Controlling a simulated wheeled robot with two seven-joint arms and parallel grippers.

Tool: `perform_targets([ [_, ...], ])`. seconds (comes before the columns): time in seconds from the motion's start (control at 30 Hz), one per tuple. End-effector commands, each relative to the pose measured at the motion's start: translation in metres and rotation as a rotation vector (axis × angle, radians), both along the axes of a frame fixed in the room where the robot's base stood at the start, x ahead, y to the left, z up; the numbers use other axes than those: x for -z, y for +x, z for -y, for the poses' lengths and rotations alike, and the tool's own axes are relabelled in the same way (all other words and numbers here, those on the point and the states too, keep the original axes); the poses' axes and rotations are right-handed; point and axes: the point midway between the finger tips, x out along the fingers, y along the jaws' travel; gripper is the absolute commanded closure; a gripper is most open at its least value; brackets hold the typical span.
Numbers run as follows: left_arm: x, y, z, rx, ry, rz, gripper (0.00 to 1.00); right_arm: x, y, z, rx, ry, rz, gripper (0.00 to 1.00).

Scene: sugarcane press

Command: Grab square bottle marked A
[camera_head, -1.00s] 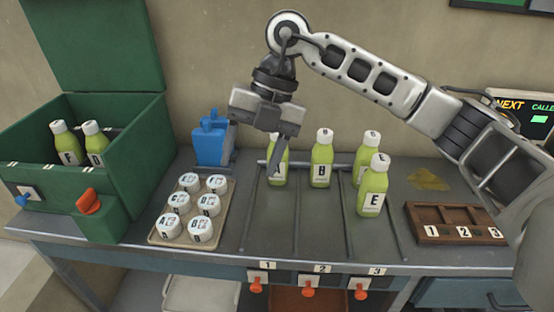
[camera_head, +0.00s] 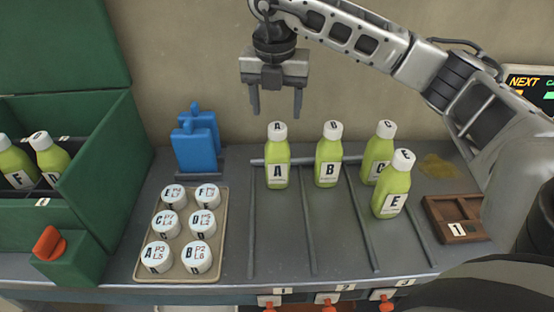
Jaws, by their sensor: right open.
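The square bottle marked A (camera_head: 278,160) is green with a white cap and a white label. It stands upright at the back left of the metal rails, to the left of bottle B (camera_head: 328,160). My right gripper (camera_head: 276,108) is open and empty, fingers pointing down. In the picture it is just above the cap of bottle A, apart from it; the exact depth is hard to tell. My left gripper is not in view.
Bottles C (camera_head: 376,158) and E (camera_head: 393,190) stand further right. A tray (camera_head: 222,235) of lettered white caps lies on the left. A blue object (camera_head: 196,145) stands at the back. A green box (camera_head: 105,165) holds bottles at far left. The front rail lanes are clear.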

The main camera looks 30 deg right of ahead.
Motion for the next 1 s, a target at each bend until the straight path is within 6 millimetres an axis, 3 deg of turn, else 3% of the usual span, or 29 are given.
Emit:
perform_targets([
  [0.27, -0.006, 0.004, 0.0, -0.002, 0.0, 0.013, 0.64, 0.022, 0.0, 0.002, 0.0, -0.001, -0.003, 0.4],
  [0.5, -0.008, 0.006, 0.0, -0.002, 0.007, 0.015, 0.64, 0.056, 0.002, 0.005, 0.0, 0.001, -0.002, 0.4],
  [0.8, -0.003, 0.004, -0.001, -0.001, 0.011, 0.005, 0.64, 0.063, 0.003, 0.005, 0.0, 0.0, 0.0, 0.4],
  [0.87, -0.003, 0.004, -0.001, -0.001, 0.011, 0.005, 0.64, 0.063, 0.003, 0.005, 0.0, 0.0, 0.0, 0.54],
  [1.0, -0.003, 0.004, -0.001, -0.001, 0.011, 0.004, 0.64, 0.062, 0.003, 0.005, 0.0, 0.001, 0.001, 0.93],
])
